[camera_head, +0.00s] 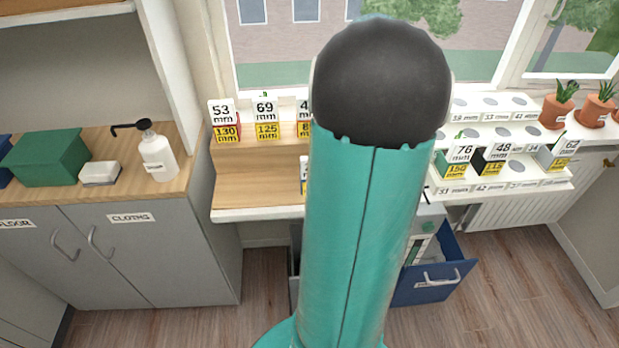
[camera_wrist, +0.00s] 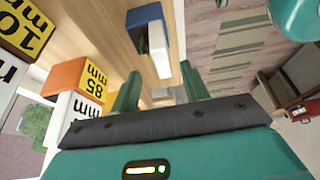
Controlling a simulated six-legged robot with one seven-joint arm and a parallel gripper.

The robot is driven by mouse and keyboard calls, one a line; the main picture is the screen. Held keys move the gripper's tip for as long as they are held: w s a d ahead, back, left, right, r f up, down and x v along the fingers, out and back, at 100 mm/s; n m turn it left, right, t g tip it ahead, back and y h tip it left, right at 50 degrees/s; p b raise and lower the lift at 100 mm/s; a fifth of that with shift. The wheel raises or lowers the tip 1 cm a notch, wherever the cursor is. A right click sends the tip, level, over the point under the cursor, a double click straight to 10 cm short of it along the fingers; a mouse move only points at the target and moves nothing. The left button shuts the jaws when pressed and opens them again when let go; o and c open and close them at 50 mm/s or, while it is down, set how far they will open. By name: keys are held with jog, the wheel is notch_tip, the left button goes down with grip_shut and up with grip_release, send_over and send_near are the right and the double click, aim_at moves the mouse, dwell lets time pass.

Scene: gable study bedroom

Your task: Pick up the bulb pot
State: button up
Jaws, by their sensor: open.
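My gripper (camera_wrist: 160,70) is open in the wrist view, with its two green fingers apart. A blue-topped block with a white face (camera_wrist: 158,45) stands on the wooden shelf just beyond the fingertips, roughly in line with the gap. No contact shows. In the head view my arm hides the gripper and the middle of the stepped shelf. Terracotta pots with green shoots, one (camera_head: 557,110) and another (camera_head: 594,109), stand at the right end of the windowsill. I cannot tell which thing is the bulb pot.
An orange-topped block (camera_wrist: 82,80) marked 85 mm stands left of the fingers. The wooden stepped shelf (camera_head: 255,185) carries more labelled blocks. A white tiered rack (camera_head: 520,185) is at right. A blue drawer (camera_head: 430,285) stands open below. Left is a grey cabinet (camera_head: 170,250).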

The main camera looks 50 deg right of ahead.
jog(key=x, duration=0.8)
jog(key=shift+a+f, duration=0.15)
jog(key=shift+a, duration=0.05)
grip_shut()
